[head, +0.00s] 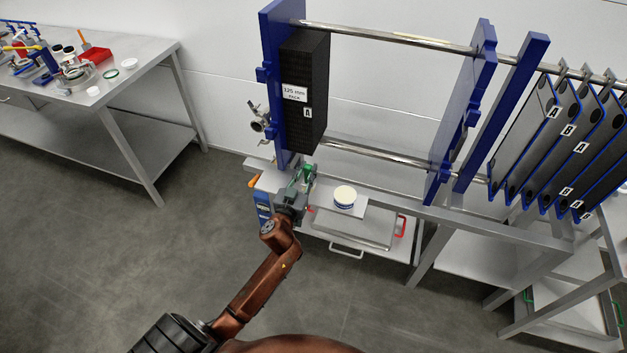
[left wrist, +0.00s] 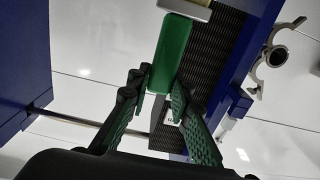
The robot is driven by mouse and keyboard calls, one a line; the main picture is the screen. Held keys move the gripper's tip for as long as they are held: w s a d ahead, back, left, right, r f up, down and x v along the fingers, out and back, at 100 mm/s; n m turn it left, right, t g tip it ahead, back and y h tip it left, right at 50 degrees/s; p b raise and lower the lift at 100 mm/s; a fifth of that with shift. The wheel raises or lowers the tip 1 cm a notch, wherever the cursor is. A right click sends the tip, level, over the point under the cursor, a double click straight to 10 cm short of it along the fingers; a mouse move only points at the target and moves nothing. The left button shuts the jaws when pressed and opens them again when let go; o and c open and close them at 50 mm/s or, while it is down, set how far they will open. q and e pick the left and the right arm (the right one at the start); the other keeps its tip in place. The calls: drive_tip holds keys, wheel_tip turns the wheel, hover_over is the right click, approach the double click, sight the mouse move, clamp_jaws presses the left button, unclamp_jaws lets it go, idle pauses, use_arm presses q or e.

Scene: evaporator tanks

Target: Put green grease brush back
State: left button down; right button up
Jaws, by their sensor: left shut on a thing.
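The green grease brush (left wrist: 171,52) is between the fingers of my left gripper (left wrist: 160,95) in the left wrist view, its green body pointing away from the palm and a pale part at its far end. In the head view my left gripper (head: 304,186) is shut on the brush, whose green part (head: 309,171) shows above the small side shelf, below the black plate pack. The brush is small there, and I cannot tell whether it touches anything else. My right gripper is not in view.
A white tub (head: 345,193) stands on the shelf right of my left gripper. An orange handle (head: 254,181) shows at the shelf's left. The black plate pack (head: 304,95) and blue frame plate (head: 273,90) rise behind. A cluttered bench (head: 140,55) stands at far left.

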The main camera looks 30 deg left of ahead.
use_arm(q)
drive_tip(key=w+a+f+b, duration=0.1)
drive_tip(key=w+f+b, duration=0.4)
drive_tip(key=f, duration=0.4)
drive_tip(key=shift+w+a+f, duration=0.25)
drive_tip(key=shift+w+a, duration=0.1)
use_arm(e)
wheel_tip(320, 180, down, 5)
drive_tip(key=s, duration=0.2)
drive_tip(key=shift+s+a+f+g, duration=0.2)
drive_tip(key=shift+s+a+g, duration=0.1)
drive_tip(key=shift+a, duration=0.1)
use_arm(q)
drive_tip(key=shift+f, duration=0.2)
drive_tip(key=c, duration=1.7)
unclamp_jaws()
drive_tip(key=shift+c, duration=0.2)
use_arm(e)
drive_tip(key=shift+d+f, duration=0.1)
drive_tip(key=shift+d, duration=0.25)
use_arm(q)
drive_tip(key=shift+r, duration=0.1)
